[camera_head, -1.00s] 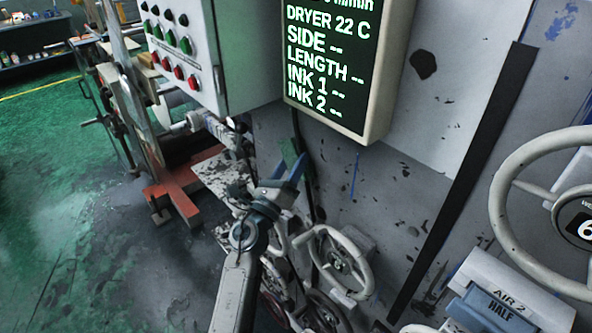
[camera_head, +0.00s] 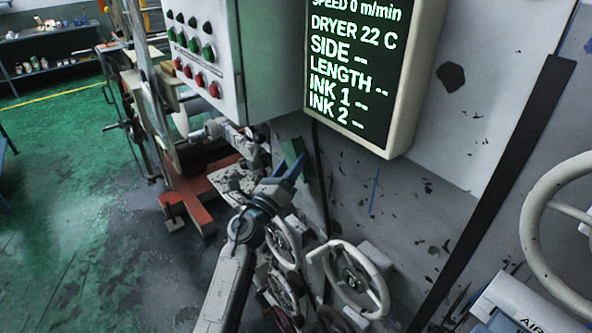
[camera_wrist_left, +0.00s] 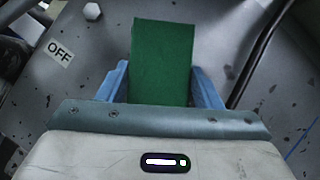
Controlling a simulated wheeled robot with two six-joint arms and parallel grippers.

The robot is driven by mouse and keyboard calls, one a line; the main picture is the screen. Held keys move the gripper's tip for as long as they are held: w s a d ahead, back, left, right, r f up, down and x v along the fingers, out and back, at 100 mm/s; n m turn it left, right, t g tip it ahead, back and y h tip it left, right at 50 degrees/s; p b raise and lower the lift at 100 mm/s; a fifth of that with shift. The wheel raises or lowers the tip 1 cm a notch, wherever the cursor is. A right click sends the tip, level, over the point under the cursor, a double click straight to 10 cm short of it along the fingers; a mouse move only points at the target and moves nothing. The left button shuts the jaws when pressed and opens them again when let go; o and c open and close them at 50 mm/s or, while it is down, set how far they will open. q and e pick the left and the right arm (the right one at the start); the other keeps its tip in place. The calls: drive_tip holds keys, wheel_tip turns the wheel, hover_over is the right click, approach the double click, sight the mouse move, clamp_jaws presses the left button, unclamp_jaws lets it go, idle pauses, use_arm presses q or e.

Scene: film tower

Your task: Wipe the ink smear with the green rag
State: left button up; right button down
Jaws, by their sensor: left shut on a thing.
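The green rag shows in the left wrist view (camera_wrist_left: 163,50) as a flat dark-green rectangle between the two blue fingers. My left gripper (camera_head: 284,175) is shut on it, and the rag (camera_head: 293,149) sticks out past the fingertips in the head view, in front of the grey machine wall. A dark irregular patch (camera_head: 451,77) lies on the pale panel to the right of the display, well apart from the rag. I cannot tell whether this patch is ink or bare metal. My right gripper is not in view.
A lit display box (camera_head: 355,75) and a button cabinet (camera_head: 212,60) jut out above the gripper. Handwheels stand below right of it (camera_head: 352,280) and at the right edge (camera_head: 560,225). A red frame (camera_head: 195,195) stands to the left. Green floor is open at far left.

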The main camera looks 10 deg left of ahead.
use_arm(q)
drive_tip(key=shift+s+a, duration=0.9)
drive_tip(key=shift+s, duration=0.25)
drive_tip(key=shift+s+a, duration=0.85)
drive_tip(key=shift+s, duration=0.3)
drive_tip(key=shift+s+a, duration=0.1)
drive_tip(key=shift+s+a, duration=0.85)
drive_tip(key=shift+s, duration=0.25)
drive_tip(key=shift+f, duration=0.1)
